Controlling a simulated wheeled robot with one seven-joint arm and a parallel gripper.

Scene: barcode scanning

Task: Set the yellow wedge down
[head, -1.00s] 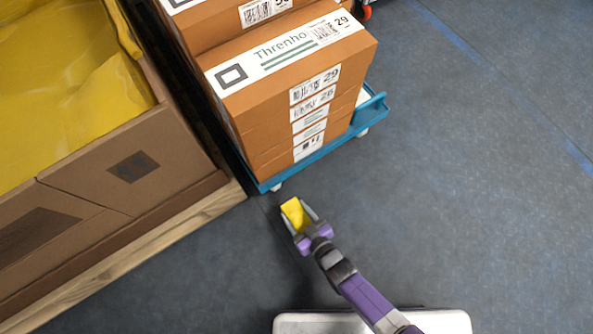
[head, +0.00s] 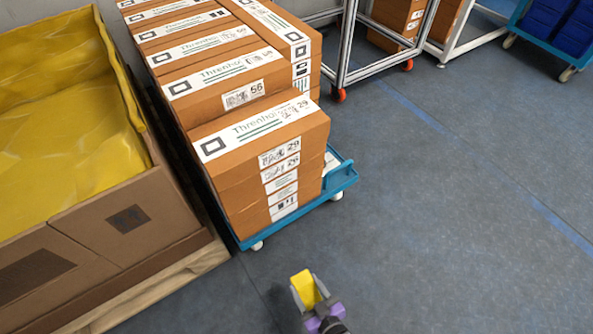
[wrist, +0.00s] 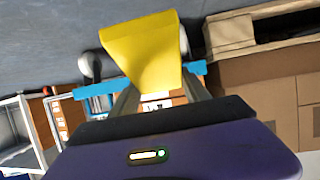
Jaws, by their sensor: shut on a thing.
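The yellow wedge (head: 305,288) is between the two fingers of my gripper (head: 309,294), near the bottom of the head view. My gripper is shut on it. In the wrist view the wedge (wrist: 147,52) fills the upper middle, its broad end away from my gripper's palm. The fingers (wrist: 160,100) are partly hidden behind it. In the head view the wedge shows over the grey floor, in front of the blue cart; its height above the floor is hard to tell.
A blue cart (head: 345,181) on casters carries stacked brown boxes (head: 262,135). A large cardboard bin (head: 150,211) with a yellow liner stands on a wooden pallet (head: 193,275) at left. A metal rack (head: 348,45) stands behind. Grey floor (head: 430,220) is clear at right.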

